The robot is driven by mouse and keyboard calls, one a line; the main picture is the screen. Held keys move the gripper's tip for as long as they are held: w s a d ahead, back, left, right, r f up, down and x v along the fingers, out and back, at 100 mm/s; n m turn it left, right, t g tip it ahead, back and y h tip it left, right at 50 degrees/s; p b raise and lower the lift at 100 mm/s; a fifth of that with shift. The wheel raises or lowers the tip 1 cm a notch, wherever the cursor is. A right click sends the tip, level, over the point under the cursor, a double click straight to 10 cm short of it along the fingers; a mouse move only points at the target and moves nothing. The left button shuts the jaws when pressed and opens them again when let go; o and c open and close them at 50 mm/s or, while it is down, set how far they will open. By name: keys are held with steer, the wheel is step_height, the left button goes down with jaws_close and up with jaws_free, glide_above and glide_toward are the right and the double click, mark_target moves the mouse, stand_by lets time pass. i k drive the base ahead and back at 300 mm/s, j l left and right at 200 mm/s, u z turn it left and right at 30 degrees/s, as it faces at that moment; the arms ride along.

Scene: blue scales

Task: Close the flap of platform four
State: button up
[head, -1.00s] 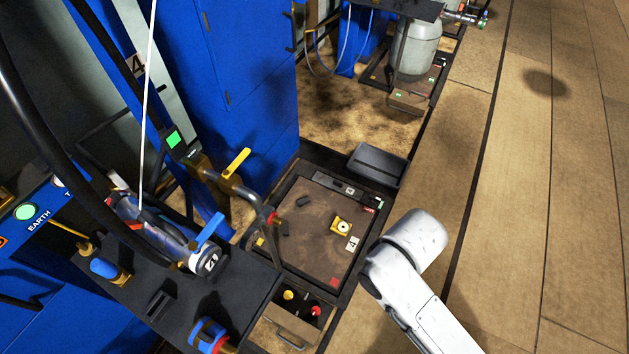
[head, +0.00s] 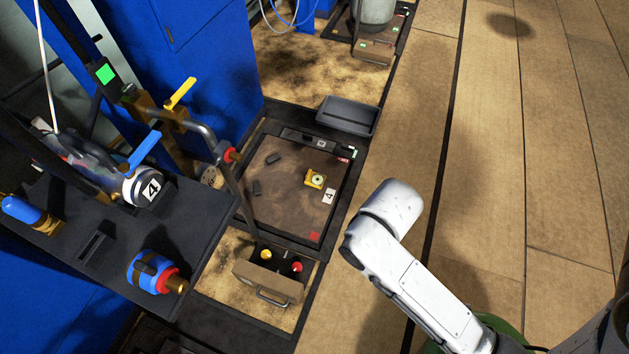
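Platform four (head: 291,193) is a dark-framed square plate with a brown top, set low at the floor and marked with a "4" label. At its near edge is a small box with a yellow knob (head: 266,254) and a red knob (head: 297,267) exposed. Its brownish flap (head: 262,282), with a metal handle (head: 272,298), stands open on the near side of the knobs. A white link of my arm shows to the right of the platform, apart from the flap. My gripper is not in view.
A black shelf (head: 185,225) with valves and a "4" cylinder (head: 143,186) stands left of the platform. A grey pipe (head: 232,180) comes down beside it. A grey tray (head: 348,115) lies behind. The tiled floor (head: 485,200) on the right is clear.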

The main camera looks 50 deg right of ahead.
mark_target(287, 289)
steer(key=k+j, duration=0.15)
steer(key=k, duration=0.25)
steer(key=k+j+u, duration=0.1)
steer(key=k, duration=0.35)
steer(key=i+u, duration=0.45)
steer(key=i, duration=0.65)
